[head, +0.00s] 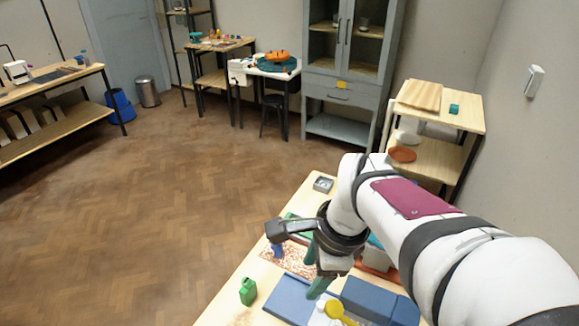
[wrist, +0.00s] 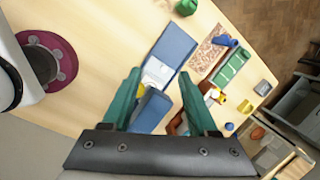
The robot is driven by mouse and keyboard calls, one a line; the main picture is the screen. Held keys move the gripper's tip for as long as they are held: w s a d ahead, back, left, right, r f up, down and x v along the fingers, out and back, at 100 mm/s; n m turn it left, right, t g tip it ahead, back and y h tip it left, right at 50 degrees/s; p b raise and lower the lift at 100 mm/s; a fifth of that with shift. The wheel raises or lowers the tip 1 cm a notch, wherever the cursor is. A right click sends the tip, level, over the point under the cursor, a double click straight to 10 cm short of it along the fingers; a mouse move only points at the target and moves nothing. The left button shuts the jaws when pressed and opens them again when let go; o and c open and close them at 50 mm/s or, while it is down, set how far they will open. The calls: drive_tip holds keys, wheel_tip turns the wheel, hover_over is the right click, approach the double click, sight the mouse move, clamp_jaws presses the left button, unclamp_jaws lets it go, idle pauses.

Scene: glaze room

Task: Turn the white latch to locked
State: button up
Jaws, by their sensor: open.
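A small white piece, which looks like the white latch (wrist: 157,72), lies on a flat blue board (wrist: 171,45) in the wrist view. The blue board also shows near the bottom of the head view (head: 288,298). Which way the latch is turned is too small to tell. My gripper (wrist: 159,74) has two green fingers spread apart with nothing between their tips. In the wrist view the latch appears in line with the gap, beyond the fingers. In the head view my gripper (head: 316,272) hangs over the table near the blue board, apart from it as far as I can tell.
A blue block (wrist: 151,110) sits beside the board. A green bottle (head: 248,291) stands at the table's left edge. A speckled mat (wrist: 206,56), a green tray (wrist: 232,66) and a blue cylinder (wrist: 226,40) lie farther along. A yellow round thing (head: 335,310) is near the board.

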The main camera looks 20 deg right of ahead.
drive_tip(key=w+d+m+t+h, duration=0.2)
drive_tip(key=w+d+m, duration=0.9)
drive_tip(key=d+m, duration=0.35)
drive_tip(key=shift+m, duration=0.35)
drive_tip(key=x, duration=1.1)
drive_tip(key=a+x, duration=0.1)
drive_tip(key=x, duration=0.4)
drive_tip(key=shift+w+f, duration=0.1)
drive_tip(key=shift+f, duration=0.15)
clamp_jaws()
